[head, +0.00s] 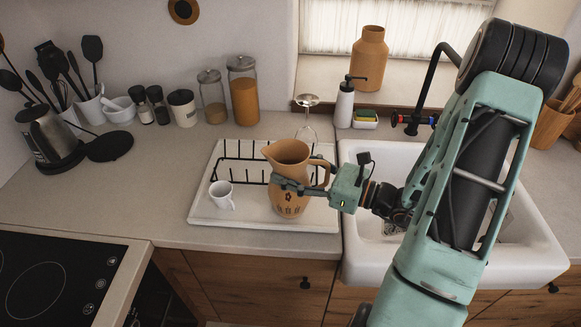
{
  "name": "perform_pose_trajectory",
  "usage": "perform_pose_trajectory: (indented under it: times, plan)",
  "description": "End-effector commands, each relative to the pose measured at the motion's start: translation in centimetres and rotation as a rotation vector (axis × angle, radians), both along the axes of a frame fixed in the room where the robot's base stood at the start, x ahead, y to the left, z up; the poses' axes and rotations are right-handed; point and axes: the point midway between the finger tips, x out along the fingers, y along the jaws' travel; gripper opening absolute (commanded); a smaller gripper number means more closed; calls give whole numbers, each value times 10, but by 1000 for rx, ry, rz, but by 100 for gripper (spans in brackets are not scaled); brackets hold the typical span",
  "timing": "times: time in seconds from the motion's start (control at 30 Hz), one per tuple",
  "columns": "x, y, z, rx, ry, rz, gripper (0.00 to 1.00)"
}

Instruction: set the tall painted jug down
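The tall painted jug (288,198) is tan-orange with dark painted marks and a handle on its right side. It stands about upright at the right part of the white drying tray (201,212). My gripper (300,186) reaches in from the right, with its fingers at the jug's middle, and it looks shut around the body below the handle. One finger shows across the jug's front; the other is hidden. I cannot tell whether the jug's base touches the tray.
A white mug (221,195) stands left of the jug on the tray. The white sink (356,262) is to the right. Counter left of the tray (150,185) is clear.

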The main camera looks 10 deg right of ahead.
Motion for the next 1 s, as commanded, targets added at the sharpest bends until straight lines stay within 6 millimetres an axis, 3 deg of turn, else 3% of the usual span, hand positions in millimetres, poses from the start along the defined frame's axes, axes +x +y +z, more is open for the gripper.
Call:
perform_pose_trajectory:
  times: [0.4,0.43,0.57,1.0]
  plan:
    - [0,0,-4,2,-4,1,0]
    - [0,0,-4,-1,-1,0,61]
    - [0,0,-4,-1,-1,0,75]
    - [-5,-7,-2,-1,-2,-2,75]
